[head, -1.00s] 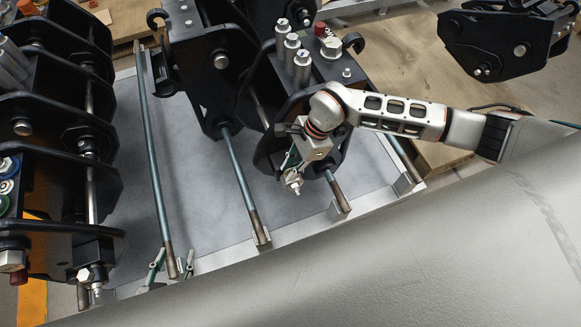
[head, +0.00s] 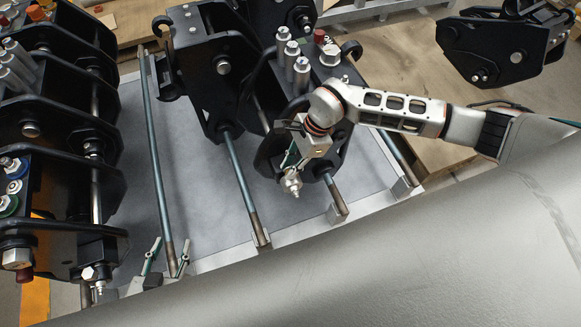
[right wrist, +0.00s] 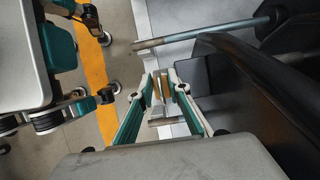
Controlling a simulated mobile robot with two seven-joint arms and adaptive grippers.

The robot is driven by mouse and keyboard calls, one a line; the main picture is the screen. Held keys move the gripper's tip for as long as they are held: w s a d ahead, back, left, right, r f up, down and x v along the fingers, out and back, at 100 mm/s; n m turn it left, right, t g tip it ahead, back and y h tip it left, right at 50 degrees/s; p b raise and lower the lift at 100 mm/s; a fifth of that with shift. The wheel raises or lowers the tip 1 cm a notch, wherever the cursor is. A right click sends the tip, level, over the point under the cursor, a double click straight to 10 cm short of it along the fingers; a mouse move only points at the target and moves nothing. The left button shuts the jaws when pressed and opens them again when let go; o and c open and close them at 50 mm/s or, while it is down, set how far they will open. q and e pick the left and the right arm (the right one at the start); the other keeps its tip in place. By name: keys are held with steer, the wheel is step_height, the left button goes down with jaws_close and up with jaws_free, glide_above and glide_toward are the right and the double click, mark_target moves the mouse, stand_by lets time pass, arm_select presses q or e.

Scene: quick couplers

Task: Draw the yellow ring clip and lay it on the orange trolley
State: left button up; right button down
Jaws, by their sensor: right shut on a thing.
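My right gripper (head: 289,163) hangs beside the black coupler (head: 270,160) at the middle of the head view. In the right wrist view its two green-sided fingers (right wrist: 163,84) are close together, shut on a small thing. A small yellowish piece (right wrist: 164,88) shows between the fingertips; it looks like the yellow ring clip, mostly hidden by the fingers. My left gripper (head: 168,260) is low in the head view, its green fingers apart and empty beside a rod end. I cannot make out the orange trolley for certain.
Black couplers (head: 60,130) crowd the left side. Long steel rods (head: 240,185) cross the grey pallet top (head: 200,215). An orange strip (head: 35,298) shows at the lower left; it also shows on the floor in the right wrist view (right wrist: 95,65). Another coupler (head: 510,45) stands at upper right.

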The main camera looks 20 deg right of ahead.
arm_select(q)
step_height(320, 180, up, 6)
steer(key=w+p, duration=0.2)
steer(key=p, duration=0.1)
steer(key=shift+t, duration=0.4)
arm_select(e)
steer(key=shift+r, duration=2.8)
arm_select(q)
steer(key=shift+f, duration=0.1)
steer(key=shift+w, duration=0.1)
arm_select(e)
steer(key=shift+r+p, duration=1.6)
steer(key=shift+r, duration=0.45)
arm_select(q)
steer(key=r, duration=0.2)
steer(key=w+r, duration=0.1)
steer(key=r, duration=0.1)
arm_select(e)
steer(key=shift+f, duration=0.1)
